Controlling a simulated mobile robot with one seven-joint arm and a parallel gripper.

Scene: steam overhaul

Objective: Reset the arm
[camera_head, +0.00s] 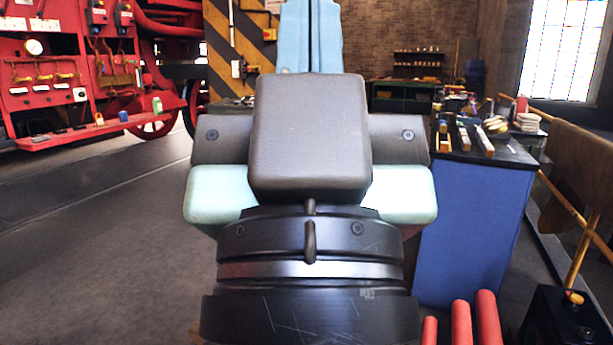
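My own arm fills the middle of the head view, from the bottom edge to the top. A scratched black round section with a silver ring is lowest. Above it stand a dark grey block and pale green side parts. A light blue upright shape rises behind the block to the top edge; I cannot tell for sure what it is. No gripper fingertips can be made out. The arm hides the floor and whatever stands behind it.
A blue workbench (468,235) with tools and several small items stands close on the right. A red locomotive panel (45,80) is at left. A striped pillar (226,45) and a back bench (402,98) are behind. Red cylinders (461,322) stand bottom right. Left floor is clear.

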